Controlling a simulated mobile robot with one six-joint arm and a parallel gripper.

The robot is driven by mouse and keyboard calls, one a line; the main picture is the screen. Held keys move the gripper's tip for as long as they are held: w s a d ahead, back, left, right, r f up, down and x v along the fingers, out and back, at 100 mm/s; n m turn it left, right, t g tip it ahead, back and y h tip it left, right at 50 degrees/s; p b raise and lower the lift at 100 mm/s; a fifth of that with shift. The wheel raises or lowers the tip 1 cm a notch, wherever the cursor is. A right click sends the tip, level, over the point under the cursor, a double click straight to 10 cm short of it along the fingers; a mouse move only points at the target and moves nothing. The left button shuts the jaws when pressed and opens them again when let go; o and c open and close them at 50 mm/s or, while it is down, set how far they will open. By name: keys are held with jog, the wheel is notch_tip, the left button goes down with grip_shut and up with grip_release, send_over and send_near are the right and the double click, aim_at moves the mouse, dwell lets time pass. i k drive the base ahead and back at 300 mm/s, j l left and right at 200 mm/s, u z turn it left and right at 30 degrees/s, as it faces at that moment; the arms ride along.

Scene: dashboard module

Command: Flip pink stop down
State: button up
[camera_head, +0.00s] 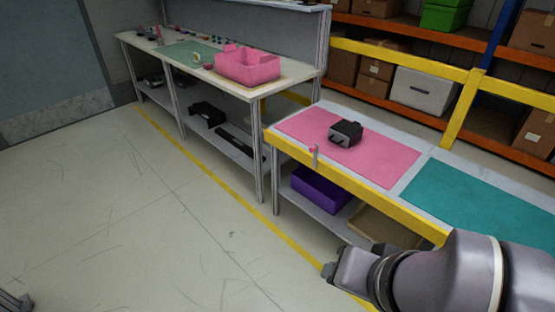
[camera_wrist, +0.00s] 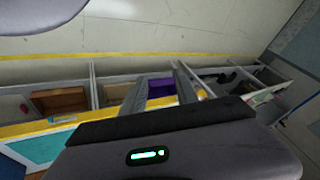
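The pink stop (camera_head: 312,150) is a small upright lever with a pink tip at the front edge of the near table, beside the pink mat (camera_head: 385,162). In the head view my gripper (camera_head: 331,271) is low in front of the table, apart from the stop and nearer the camera. In the wrist view two grey fingers (camera_wrist: 162,92) stand apart with nothing visible between them. I cannot make out the stop in the wrist view.
A black module (camera_head: 345,133) sits on the pink mat. A teal mat (camera_head: 490,210) lies to its right. A yellow rail (camera_head: 370,190) runs along the table front. A purple bin (camera_head: 320,188) is on the lower shelf.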

aim_at(313, 158)
jog(key=i+z, duration=0.1)
jog(key=i, duration=0.65)
jog(key=i+j, duration=0.1)
jog(key=i, duration=0.6)
jog(key=i+j+z, duration=0.15)
jog(key=i, duration=0.6)
